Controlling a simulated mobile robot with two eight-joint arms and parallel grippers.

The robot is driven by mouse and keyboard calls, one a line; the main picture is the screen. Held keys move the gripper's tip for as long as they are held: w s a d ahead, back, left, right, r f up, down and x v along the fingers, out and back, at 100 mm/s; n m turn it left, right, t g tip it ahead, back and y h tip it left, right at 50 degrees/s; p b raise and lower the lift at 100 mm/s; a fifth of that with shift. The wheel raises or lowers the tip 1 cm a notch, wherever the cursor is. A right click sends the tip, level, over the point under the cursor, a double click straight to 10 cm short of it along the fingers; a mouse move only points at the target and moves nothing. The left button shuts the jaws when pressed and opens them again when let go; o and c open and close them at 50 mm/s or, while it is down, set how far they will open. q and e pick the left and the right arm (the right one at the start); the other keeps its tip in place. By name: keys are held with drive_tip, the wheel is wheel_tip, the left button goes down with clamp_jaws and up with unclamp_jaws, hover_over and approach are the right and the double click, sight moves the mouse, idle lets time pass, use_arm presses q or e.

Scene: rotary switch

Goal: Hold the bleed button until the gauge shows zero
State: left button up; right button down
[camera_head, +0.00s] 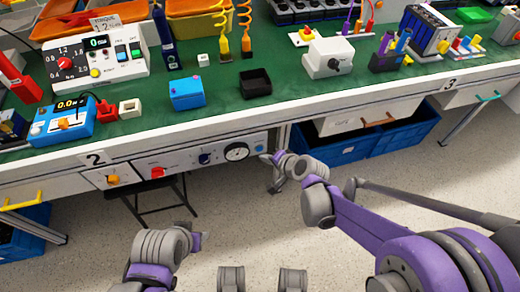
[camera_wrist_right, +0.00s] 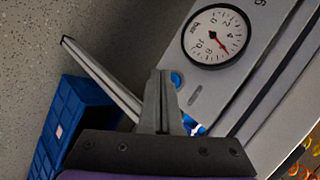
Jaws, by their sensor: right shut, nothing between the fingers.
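The pressure gauge (camera_head: 236,151), a round white dial, is on the grey front panel under the bench. In the right wrist view the gauge (camera_wrist_right: 213,36) is larger, tilted, with a red needle pointing to the lower right, away from the bar label; its exact value is hard to read. The blue bleed button (camera_head: 259,147) is just right of the gauge. My right gripper (camera_head: 266,158) is shut and empty beside it. In the wrist view its fingertips (camera_wrist_right: 166,74) lie by the button (camera_wrist_right: 177,79), partly covering it; contact cannot be told.
The panel also carries a blue knob (camera_head: 205,159), a red knob (camera_head: 157,172) and an orange knob (camera_head: 113,179). Blue crates (camera_head: 345,151) stand under the bench to the right. The green bench top (camera_head: 300,92) holds several devices.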

drive_tip(key=shift+w, duration=0.1)
idle(0.3)
drive_tip(key=shift+w+a, duration=0.1)
drive_tip(key=shift+w, duration=0.25)
drive_tip(key=shift+w+a, duration=0.15)
drive_tip(key=shift+w, duration=0.25)
idle(1.9)
drive_tip(key=shift+s, duration=0.15)
idle(1.2)
drive_tip(key=shift+s+d, duration=0.25)
drive_tip(key=shift+s, duration=0.45)
drive_tip(key=s, duration=0.1)
drive_tip(key=s+d, duration=0.1)
drive_tip(key=s, duration=0.2)
drive_tip(key=shift+s+d, duration=0.3)
drive_tip(key=shift+s, duration=0.05)
idle(0.3)
